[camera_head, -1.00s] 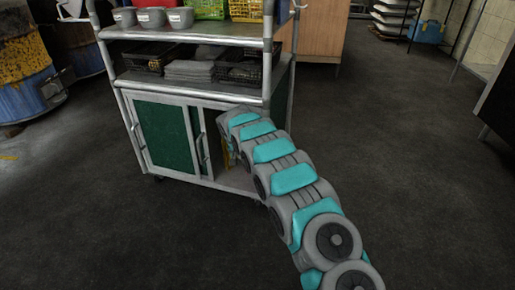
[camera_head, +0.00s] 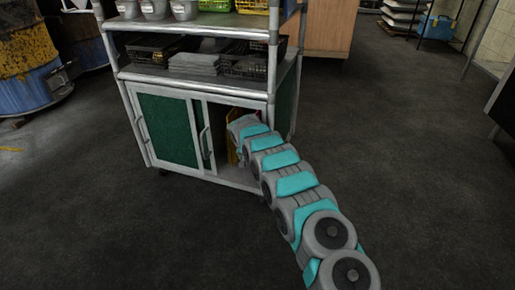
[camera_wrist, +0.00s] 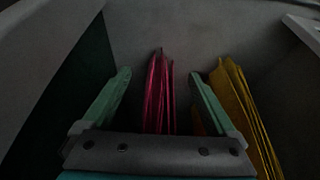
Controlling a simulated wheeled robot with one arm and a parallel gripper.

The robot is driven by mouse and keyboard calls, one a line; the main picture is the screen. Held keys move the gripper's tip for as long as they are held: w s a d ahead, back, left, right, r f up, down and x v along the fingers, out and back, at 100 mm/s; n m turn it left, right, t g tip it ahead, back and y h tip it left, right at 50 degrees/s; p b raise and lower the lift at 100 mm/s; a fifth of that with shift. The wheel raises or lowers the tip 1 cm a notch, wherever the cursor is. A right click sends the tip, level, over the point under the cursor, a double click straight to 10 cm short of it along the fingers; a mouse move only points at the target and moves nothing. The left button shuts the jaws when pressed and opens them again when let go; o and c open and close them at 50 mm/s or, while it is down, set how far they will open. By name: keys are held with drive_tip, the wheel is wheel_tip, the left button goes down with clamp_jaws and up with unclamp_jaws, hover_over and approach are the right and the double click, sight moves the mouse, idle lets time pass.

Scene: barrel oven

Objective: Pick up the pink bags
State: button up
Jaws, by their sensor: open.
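The pink bags (camera_wrist: 158,95) stand upright as a thin stack inside the cabinet, seen in the wrist view. My gripper (camera_wrist: 160,90) is open, with one green finger on each side of the pink bags and a gap visible on both sides. The lower ends of the bags are hidden behind the gripper's body. In the head view my arm reaches into the right-hand opening of the cart's cabinet (camera_head: 237,178), and the gripper itself is hidden there.
Yellow bags (camera_wrist: 246,110) stand just right of my right finger, very close to it. The cabinet's green sliding door (camera_head: 165,130) covers the left side. Shelves with black baskets (camera_head: 243,66) are above.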

drive_tip(key=shift+w+f, duration=0.15)
drive_tip(key=shift+f, duration=0.1)
drive_tip(key=shift+c, duration=0.3)
clamp_jaws()
